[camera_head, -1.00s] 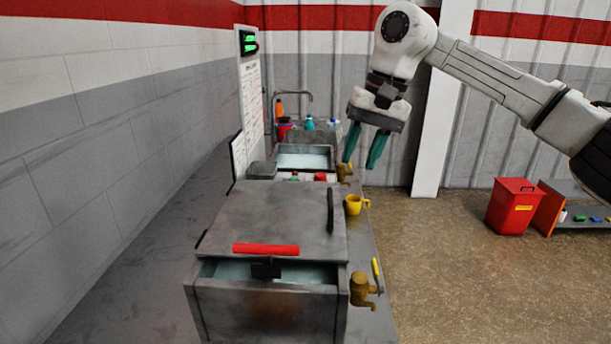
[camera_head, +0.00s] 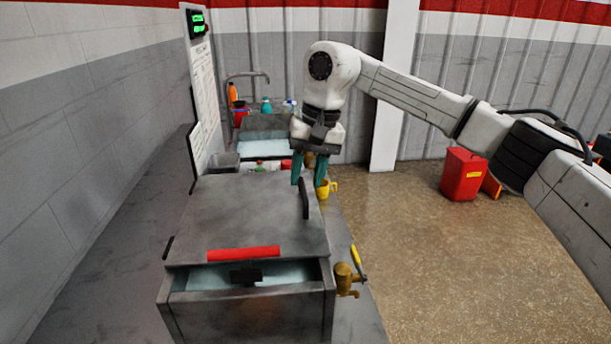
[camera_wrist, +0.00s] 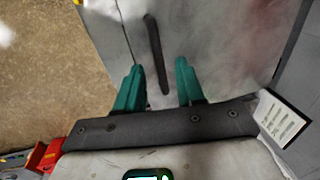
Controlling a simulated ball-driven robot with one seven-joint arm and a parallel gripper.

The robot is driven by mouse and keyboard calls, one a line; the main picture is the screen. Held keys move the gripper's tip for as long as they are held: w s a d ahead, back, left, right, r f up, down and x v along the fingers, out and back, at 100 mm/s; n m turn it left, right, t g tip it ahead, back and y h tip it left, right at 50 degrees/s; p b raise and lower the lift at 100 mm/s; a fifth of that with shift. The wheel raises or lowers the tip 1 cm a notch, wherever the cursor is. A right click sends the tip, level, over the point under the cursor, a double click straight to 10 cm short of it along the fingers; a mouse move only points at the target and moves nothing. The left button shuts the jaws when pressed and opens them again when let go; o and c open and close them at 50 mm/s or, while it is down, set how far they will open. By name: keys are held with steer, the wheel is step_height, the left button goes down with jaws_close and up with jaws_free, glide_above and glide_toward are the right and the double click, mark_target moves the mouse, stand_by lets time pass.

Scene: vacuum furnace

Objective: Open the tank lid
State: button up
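The tank lid (camera_head: 245,215) is a flat grey metal plate lying on the near metal tank (camera_head: 250,315). Liquid shows in a gap at the tank's front. The lid has a red strip (camera_head: 243,254) along its front edge and a dark bar handle (camera_head: 304,198) near its right edge. My gripper (camera_head: 308,184) points down at the handle, open and empty. In the wrist view the handle (camera_wrist: 153,45) lies between and just beyond the two green fingertips (camera_wrist: 159,64). Whether a finger touches it I cannot tell.
A brass tap (camera_head: 344,279) sticks out on the tank's right side, near a yellow-handled tool (camera_head: 356,259). A yellow mug (camera_head: 327,189) stands behind the handle. A second basin (camera_head: 264,149) and bottles are farther back.

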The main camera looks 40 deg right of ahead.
steer(key=shift+a+f, duration=0.1)
steer(key=shift+f, duration=0.65)
steer(key=shift+c, duration=0.3)
jaws_close()
